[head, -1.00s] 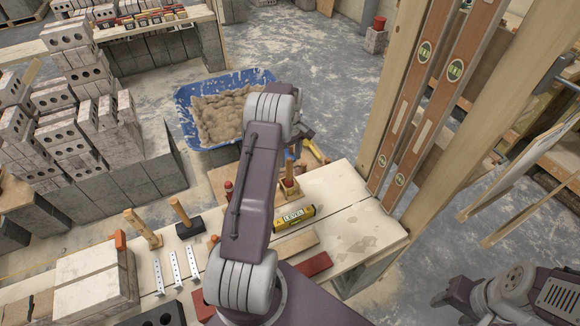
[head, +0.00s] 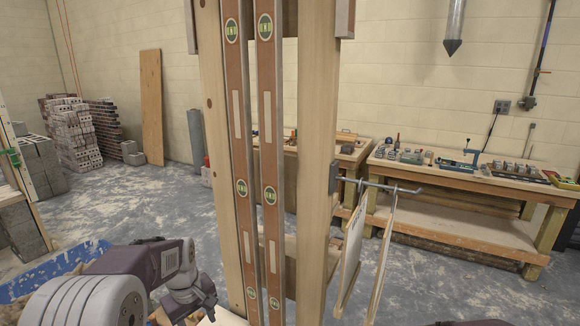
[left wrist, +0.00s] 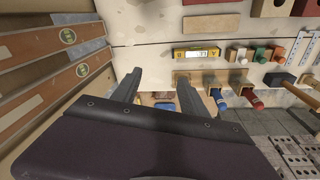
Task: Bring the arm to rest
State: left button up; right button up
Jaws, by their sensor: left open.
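My left arm comes in at the lower left of the head view, with its purple and grey links low in the picture. The left gripper shows in the left wrist view (left wrist: 158,92), its two dark fingers apart with nothing between them. My right gripper is not seen; only a dark sliver shows at the bottom right of the head view.
A wooden post frame with two long levels (head: 267,150) stands close beside my left arm. Two boards (head: 382,255) hang from a hook right of it. A blue tub (head: 60,270) is at left. Workbenches (head: 450,178) stand behind.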

pick_arm(q)
jog(key=s+d+f+m, duration=0.2)
jog(key=s+f+m, duration=0.1)
jog(key=s, duration=0.5)
jog(key=s+d+f+m, duration=0.3)
jog(key=s+m, duration=0.2)
jog(key=s, duration=0.3)
jog(key=shift+s+m, duration=0.3)
jog(key=shift+m, duration=0.1)
